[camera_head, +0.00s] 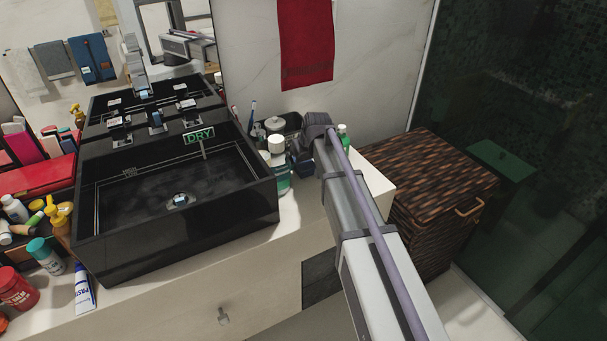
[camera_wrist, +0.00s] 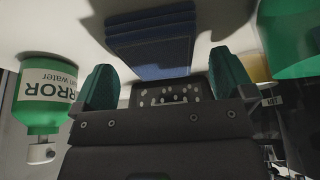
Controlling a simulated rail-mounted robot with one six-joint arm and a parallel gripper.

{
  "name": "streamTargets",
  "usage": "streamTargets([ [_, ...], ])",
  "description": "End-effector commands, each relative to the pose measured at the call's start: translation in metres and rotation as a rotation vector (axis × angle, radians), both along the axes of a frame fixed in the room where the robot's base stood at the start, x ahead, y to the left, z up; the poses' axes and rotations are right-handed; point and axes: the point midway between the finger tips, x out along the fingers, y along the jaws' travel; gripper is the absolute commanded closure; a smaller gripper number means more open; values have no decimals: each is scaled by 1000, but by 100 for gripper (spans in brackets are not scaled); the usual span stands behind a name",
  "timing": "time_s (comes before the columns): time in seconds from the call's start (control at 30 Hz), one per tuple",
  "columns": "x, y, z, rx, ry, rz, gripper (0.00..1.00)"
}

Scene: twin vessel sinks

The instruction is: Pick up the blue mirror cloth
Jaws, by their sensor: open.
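The blue mirror cloth (camera_wrist: 150,45) shows in the wrist view as a folded stack of blue layers on a pale surface. It lies just beyond my gripper (camera_wrist: 165,82), whose two green fingertips are spread apart with nothing between them. The cloth appears apart from the fingers, roughly in line with the gap. In the head view my gripper (camera_head: 301,152) is a dark shape over the counter's right end, its fingertips not clear.
A green bottle with a MIRROR label (camera_wrist: 40,100) is close left of the fingers in the wrist view; a green container (camera_wrist: 290,40) is at right. The black sink (camera_head: 180,200) stands left of my gripper, a wicker hamper (camera_head: 440,185) right. A red towel (camera_head: 306,45) hangs behind.

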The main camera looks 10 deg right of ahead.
Motion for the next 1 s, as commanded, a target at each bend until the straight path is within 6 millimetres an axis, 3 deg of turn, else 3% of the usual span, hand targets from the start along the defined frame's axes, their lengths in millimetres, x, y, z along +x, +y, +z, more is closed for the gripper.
streamTargets([
  [0.03, 4, 1, -15, 0, 0, 0, 0],
  [0.63, 4, 1, -15, 0, 0, 0, 0],
  [1.0, 4, 1, -14, 0, 0, 0, 35],
])
